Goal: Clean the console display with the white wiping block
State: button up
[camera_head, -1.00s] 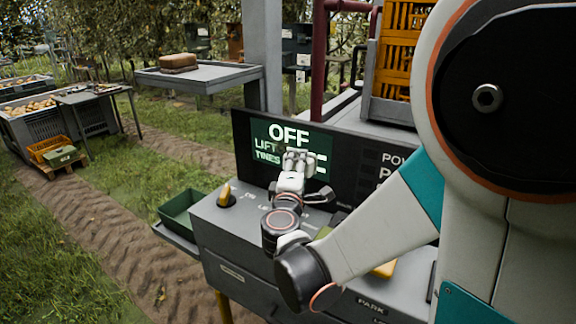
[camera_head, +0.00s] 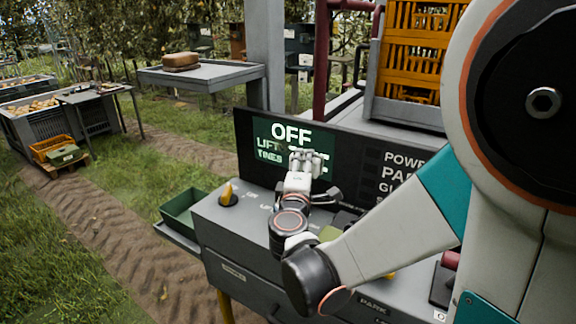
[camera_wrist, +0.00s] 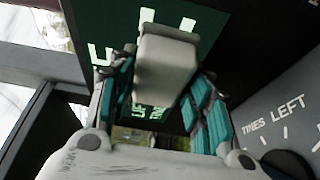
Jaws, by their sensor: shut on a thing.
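The console display (camera_head: 292,135) is a dark green screen with pale letters, set in a black upright panel on the grey console. Some of its lettering looks smeared or covered. My gripper (camera_head: 303,163) is in front of its lower right part. In the wrist view my gripper (camera_wrist: 160,95) is shut on the white wiping block (camera_wrist: 165,62), held between teal finger pads. The block is in front of the display (camera_wrist: 205,25) and hides part of it. I cannot tell whether the block touches the screen.
A green bin (camera_head: 183,213) sits beside the console. A grey shelf (camera_head: 225,80) holding a brown block (camera_head: 181,61) is behind. Orange crates (camera_head: 410,50) stand at back right.

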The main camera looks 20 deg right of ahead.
aim_at(280, 152)
jog(key=shift+w+a+b, duration=0.2)
jog(key=shift+w+a, duration=0.6)
jog(key=shift+w, duration=0.3)
jog(key=shift+w+a+b, duration=0.15)
jog(key=shift+w+a, duration=0.6)
jog(key=shift+w, duration=0.35)
jog(key=shift+w+a+b, duration=0.2)
jog(key=shift+w+a, duration=0.6)
jog(key=shift+w, duration=0.3)
jog(key=shift+w+a+b, duration=0.2)
jog(key=shift+w+a, duration=0.75)
jog(key=shift+w, duration=0.25)
jog(key=shift+w+a+b, duration=0.15)
jog(key=shift+w+a, duration=0.75)
jog(key=shift+w, duration=0.25)
jog(key=shift+d+r+p, duration=0.1)
jog(key=shift+r+p, duration=0.2)
jog(key=shift+r, duration=0.05)
jog(key=shift+s+d+p, duration=0.1)
jog(key=shift+s+d, duration=1.45)
jog(key=shift+s, duration=0.6)
jog(key=shift+s+d+p, duration=0.1)
jog(key=shift+s+d, duration=1.45)
jog(key=shift+s, duration=0.6)
jog(key=shift+s+d+p, duration=0.1)
jog(key=shift+s+d, duration=1.45)
jog(key=shift+s, duration=0.6)
jog(key=shift+w, duration=0.1)
